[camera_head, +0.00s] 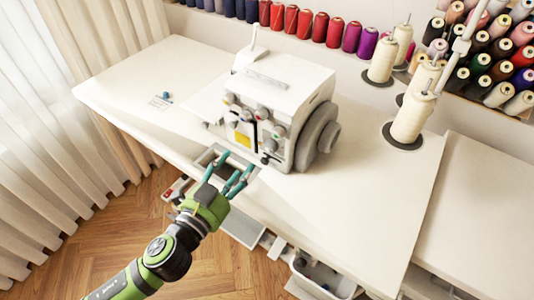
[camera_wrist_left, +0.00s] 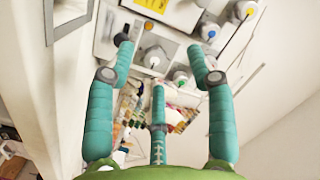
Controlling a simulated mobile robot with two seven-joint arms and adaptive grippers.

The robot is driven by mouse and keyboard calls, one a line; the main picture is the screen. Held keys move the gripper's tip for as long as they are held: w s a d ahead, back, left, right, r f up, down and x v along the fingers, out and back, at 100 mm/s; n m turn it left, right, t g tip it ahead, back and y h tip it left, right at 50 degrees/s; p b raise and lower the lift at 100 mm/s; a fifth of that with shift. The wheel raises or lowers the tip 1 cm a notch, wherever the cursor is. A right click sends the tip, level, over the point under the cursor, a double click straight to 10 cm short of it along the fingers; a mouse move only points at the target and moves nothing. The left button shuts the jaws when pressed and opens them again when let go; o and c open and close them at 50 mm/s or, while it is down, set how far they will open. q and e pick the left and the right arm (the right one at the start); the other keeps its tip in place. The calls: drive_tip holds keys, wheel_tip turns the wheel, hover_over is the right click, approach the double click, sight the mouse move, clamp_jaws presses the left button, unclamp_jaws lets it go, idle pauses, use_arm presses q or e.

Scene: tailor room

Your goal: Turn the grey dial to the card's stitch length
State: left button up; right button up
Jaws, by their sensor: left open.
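A white sewing machine (camera_head: 285,85) stands on the white table, with several small dials on its front. In the left wrist view a grey dial (camera_wrist_left: 154,57) with a pale centre lies between my fingertips in the picture; I cannot tell whether it is touched. A small pale card (camera_head: 158,102) lies on the table left of the machine, beside a small blue item; its writing is too small to read. My left gripper (camera_head: 236,172) has teal fingers spread apart and empty, just in front of the machine's lower front. It also shows in the left wrist view (camera_wrist_left: 160,58).
Cream thread cones (camera_head: 413,118) stand on the table right of the machine. A large grey handwheel (camera_head: 318,137) sticks out on its right side. Several coloured spools line the back. A pale bin (camera_head: 322,278) is under the table. The table's left part is mostly clear.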

sight(268, 149)
use_arm(q)
drive_tip(key=w+d+m, duration=0.1)
drive_tip(key=d, duration=0.1)
drive_tip(key=w+d+h+p, duration=0.1)
drive_tip(key=d, duration=0.1)
drive_tip(key=w+d+m+g+h, duration=0.1)
drive_tip(key=shift+w+d+r+m, duration=0.2)
drive_tip(key=shift+d+r+m, duration=0.1)
drive_tip(key=shift+d+r, duration=0.1)
drive_tip(key=shift+w+d+f+p, duration=0.1)
drive_tip(key=shift+w+d+p, duration=0.2)
drive_tip(key=shift+w+d, duration=0.15)
drive_tip(key=shift+a, duration=0.1)
clamp_jaws()
